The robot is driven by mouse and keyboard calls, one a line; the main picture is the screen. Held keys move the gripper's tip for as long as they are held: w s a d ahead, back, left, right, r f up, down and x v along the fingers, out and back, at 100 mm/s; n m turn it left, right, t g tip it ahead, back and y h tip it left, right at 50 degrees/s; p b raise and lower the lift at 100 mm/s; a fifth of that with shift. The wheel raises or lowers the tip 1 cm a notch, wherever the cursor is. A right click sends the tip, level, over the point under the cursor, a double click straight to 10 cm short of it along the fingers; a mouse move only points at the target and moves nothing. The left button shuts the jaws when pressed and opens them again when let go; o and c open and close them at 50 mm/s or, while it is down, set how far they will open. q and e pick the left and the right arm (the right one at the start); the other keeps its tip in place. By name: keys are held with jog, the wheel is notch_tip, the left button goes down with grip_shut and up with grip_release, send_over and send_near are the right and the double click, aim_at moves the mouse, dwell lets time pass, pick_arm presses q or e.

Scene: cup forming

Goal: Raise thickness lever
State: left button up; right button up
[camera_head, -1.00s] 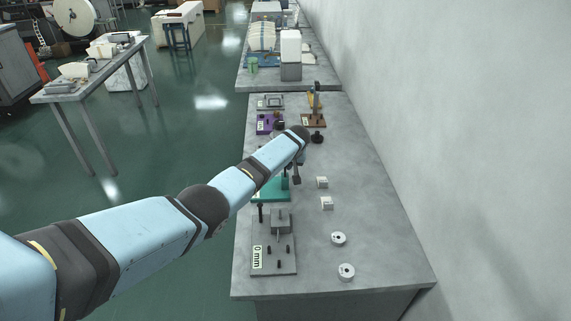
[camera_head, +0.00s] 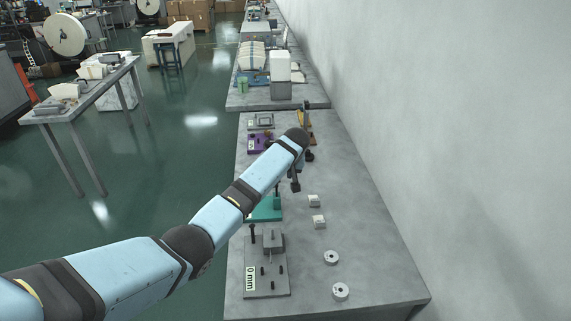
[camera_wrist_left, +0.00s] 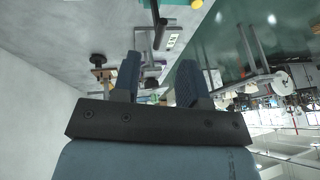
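My left gripper (camera_head: 296,186) hangs over the grey workbench, partly hidden by the arm. In the left wrist view its two fingers (camera_wrist_left: 160,80) are apart with nothing between them. A brown fixture (camera_head: 303,128) with an upright post and a black knob (camera_head: 309,156) stand beyond it. The knob also shows in the left wrist view (camera_wrist_left: 97,59). A purple fixture (camera_head: 256,143) is behind the arm, and a teal fixture (camera_head: 266,211) is partly hidden below it. A grey fixture (camera_head: 267,279) marked "0 mm" has a black upright handle (camera_head: 253,233). I cannot tell which part is the thickness lever. My right gripper is out of view.
Two small white blocks (camera_head: 318,222) and two round white pieces (camera_head: 331,258) lie on the bench (camera_head: 365,245). A grey wall (camera_head: 450,150) runs along its right side. A second bench (camera_head: 305,101) stands beyond. The bench's right part is mostly bare.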

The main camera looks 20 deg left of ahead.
pick_arm(q)
jog(key=shift+v, duration=2.35)
jog(key=shift+f, duration=0.15)
jog(key=s+d+f+m+h, duration=0.1)
jog(key=s+f, duration=0.4)
jog(key=s, duration=0.4)
jog(key=s+d+f+m+h, duration=0.15)
jog(key=s+f, duration=0.25)
jog(key=s, duration=0.5)
jog(key=s+f+m, duration=0.1)
jog(key=s+f, duration=0.4)
jog(key=s, duration=0.4)
jog(key=s+a+r+m+h, duration=0.15)
jog(key=s+r, duration=0.25)
jog(key=s, duration=0.9)
jog(key=s+r+m, duration=0.2)
jog(key=s+r, duration=0.1)
jog(key=s, duration=1)
jog(key=w+d+f+t+h+p, duration=0.1)
jog(key=w+d+f+t, duration=0.2)
jog(key=f+t, duration=0.1)
jog(key=w+d+f+t+h+p, duration=0.1)
jog(key=w+d+f+t+h, duration=0.1)
jog(key=f, duration=0.5)
jog(key=shift+w+d+m+t, duration=0.3)
jog(key=shift+w+d+t, duration=0.25)
jog(key=shift+d+t, duration=0.35)
